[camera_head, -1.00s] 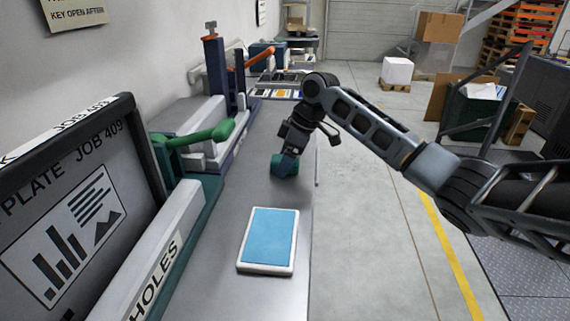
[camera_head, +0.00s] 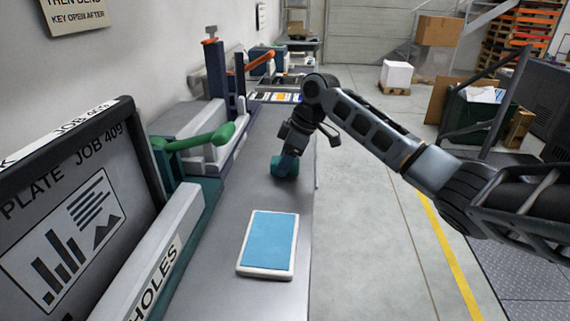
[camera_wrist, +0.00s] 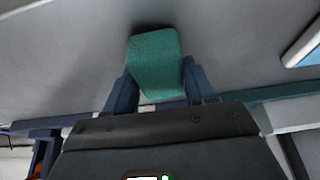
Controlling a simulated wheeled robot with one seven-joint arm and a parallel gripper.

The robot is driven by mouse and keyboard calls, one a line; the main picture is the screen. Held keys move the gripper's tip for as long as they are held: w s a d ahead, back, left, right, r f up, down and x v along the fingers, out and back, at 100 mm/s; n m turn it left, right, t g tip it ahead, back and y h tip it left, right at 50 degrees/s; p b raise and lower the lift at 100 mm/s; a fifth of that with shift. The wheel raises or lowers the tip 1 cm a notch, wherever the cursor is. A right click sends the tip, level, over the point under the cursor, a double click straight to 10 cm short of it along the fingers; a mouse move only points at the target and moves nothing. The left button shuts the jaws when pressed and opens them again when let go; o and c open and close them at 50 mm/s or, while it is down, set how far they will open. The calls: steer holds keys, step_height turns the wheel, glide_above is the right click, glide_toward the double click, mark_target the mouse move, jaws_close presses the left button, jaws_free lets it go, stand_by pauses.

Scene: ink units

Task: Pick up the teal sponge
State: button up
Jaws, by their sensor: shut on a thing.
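The teal sponge (camera_head: 284,167) is on or just above the grey bench top, in the middle of the head view. In the wrist view the sponge (camera_wrist: 156,62) sits between the two blue fingers. My gripper (camera_head: 287,163) reaches down to it from above and is shut on it, and the fingers (camera_wrist: 155,88) press its two sides in the wrist view. I cannot tell whether the sponge still touches the bench.
A white-framed blue pad (camera_head: 268,244) lies on the bench nearer the camera. A green-handled device (camera_head: 205,138) and a framed plate (camera_head: 75,210) stand along the left. The bench's right edge drops to open floor (camera_head: 370,240).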

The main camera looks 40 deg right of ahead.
mark_target(279, 159)
steer(key=shift+r, duration=0.45)
step_height(279, 159, up, 3)
steer(key=shift+f+b, duration=0.1)
steer(key=shift+b, duration=0.2)
steer(key=s+d+r+b, duration=0.1)
steer(key=s+d+r, duration=0.5)
steer(key=d, duration=0.3)
steer(key=shift+s+r, duration=0.4)
steer(key=shift+s, duration=0.15)
steer(key=shift+d, duration=0.1)
steer(key=o, duration=0.4)
steer(key=shift+c, duration=1.6)
